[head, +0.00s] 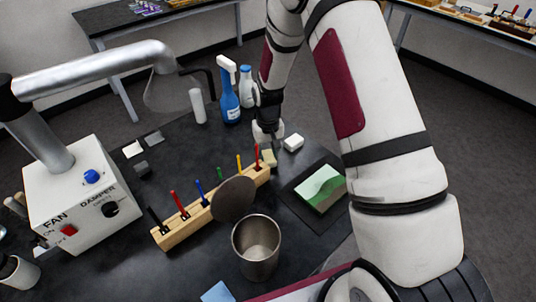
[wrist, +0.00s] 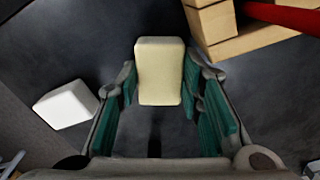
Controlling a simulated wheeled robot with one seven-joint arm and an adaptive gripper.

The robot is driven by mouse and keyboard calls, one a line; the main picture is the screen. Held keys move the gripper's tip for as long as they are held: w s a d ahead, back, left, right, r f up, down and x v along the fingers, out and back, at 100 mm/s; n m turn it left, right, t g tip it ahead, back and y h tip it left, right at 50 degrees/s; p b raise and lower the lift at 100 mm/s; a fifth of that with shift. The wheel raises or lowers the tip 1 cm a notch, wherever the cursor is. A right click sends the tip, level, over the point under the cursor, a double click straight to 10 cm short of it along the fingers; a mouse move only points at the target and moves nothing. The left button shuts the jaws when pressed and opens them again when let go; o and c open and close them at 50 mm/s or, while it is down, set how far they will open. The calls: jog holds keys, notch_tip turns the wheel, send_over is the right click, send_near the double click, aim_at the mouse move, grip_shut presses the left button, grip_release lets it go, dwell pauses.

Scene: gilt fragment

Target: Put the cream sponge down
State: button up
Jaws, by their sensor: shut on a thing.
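The cream sponge (wrist: 160,72) is a pale yellow block between the two green-padded fingers of my gripper (wrist: 160,95) in the wrist view. The fingers are shut on its sides. In the head view my gripper (head: 268,150) points down at the back of the dark table, and the cream sponge (head: 270,158) shows at its tips, beside the far end of the wooden rack. I cannot tell whether the sponge touches the table.
A white block (head: 293,142) lies right of my gripper; it also shows in the wrist view (wrist: 66,104). The wooden rack (head: 206,208) holds several coloured tools. Blue spray bottle (head: 228,95), metal cup (head: 256,250) and green-white block (head: 320,188) stand around.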

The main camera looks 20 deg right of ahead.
jog(key=shift+f, duration=0.15)
jog(key=o, duration=1.1)
notch_tip(320, 180, up, 12)
jog(key=b, duration=0.2)
notch_tip(320, 180, up, 10)
jog(key=t, duration=0.1)
send_over(268, 156)
jog(key=s, duration=0.4)
jog(key=s+r+t, duration=0.2)
jog(key=s+r, duration=0.5)
jog(key=s, duration=0.4)
jog(key=s+r+t, duration=0.2)
jog(key=s+r, duration=0.5)
jog(key=s, duration=0.4)
jog(key=shift+s+r+t, duration=0.2)
jog(key=shift+t, duration=0.1)
